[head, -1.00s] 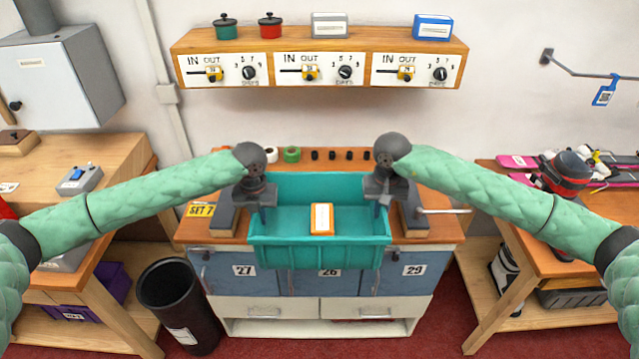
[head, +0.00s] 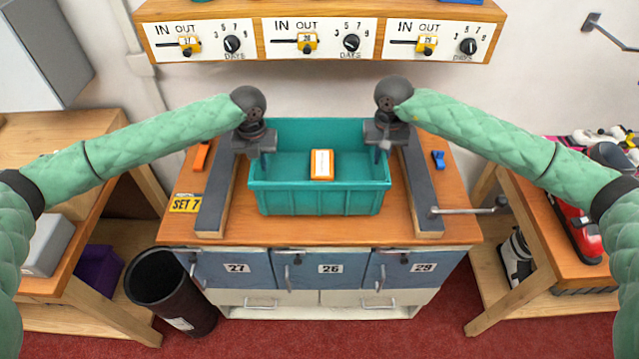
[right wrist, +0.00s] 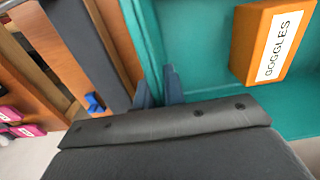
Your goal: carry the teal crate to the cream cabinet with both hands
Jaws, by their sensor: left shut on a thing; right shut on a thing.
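The teal crate (head: 315,201) is upright in the middle of the head view, over the wooden top between two dark rails. I cannot tell whether its base touches the top. An orange box labelled GOGGLES (head: 321,165) lies inside; it also shows in the right wrist view (right wrist: 262,40). My left gripper (head: 264,154) is shut on the crate's left rim. My right gripper (head: 381,151) is shut on its right rim; its blue fingers show beside the teal wall in the right wrist view (right wrist: 173,88). Below the top are blue doors and a cream cabinet base (head: 318,310) with drawers.
Dark rails flank the crate left (head: 214,193) and right (head: 423,195). A metal crank (head: 470,210) sticks out right. A black bin (head: 172,293) stands on the floor left. Wooden benches stand on both sides. A wall shelf with dials (head: 322,40) hangs above.

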